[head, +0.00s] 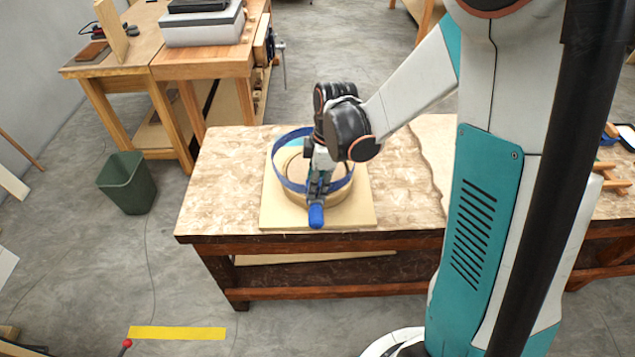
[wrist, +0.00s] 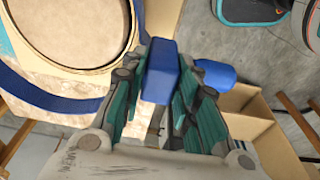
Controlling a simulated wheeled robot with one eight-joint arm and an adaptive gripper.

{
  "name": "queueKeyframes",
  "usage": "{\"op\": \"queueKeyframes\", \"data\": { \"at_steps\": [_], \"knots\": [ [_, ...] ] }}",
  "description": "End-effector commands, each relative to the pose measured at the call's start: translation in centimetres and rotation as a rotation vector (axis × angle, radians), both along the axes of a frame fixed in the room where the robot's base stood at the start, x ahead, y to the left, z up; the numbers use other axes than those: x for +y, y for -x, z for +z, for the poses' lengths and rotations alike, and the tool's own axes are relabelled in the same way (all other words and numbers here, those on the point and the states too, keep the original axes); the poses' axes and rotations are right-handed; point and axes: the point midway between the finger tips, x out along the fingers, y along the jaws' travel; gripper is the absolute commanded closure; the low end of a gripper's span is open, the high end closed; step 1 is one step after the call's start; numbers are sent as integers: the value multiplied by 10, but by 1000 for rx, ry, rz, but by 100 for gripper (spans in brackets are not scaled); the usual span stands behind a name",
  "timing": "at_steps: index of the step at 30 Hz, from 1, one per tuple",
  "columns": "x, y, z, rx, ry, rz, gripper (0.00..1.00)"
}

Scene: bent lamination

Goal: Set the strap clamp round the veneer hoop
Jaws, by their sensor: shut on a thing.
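The veneer hoop (head: 332,199), a pale round wooden ring, lies on a flat board (head: 274,216) on the workbench. The strap clamp (head: 278,172) is a wide blue loop, seen round the hoop's outline and apparently higher than it; whether it touches the hoop I cannot tell. My gripper (head: 318,188) is shut on the clamp's blue block at the loop's near side. In the wrist view, the block (wrist: 160,72) sits between the fingers. The strap (wrist: 42,98) curves outside the hoop (wrist: 72,68), with a gap between them. My gripper hides part of the loop.
The workbench top (head: 225,180) is bare left of the board. A green bin (head: 127,183) stands on the floor to the left. Another bench (head: 205,60) with a grey case stands behind. An open cardboard box (wrist: 255,125) shows in the wrist view.

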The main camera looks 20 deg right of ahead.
Motion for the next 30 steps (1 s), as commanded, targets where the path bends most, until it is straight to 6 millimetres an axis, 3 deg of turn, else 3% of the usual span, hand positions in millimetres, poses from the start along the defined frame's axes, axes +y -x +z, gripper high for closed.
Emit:
{"op": "queueKeyframes", "data": {
  "at_steps": [14, 30],
  "knots": [
    [0, 0, -3, 0, 0, 0, 93],
    [0, 0, -25, 0, 0, 0, 93]
  ]
}}
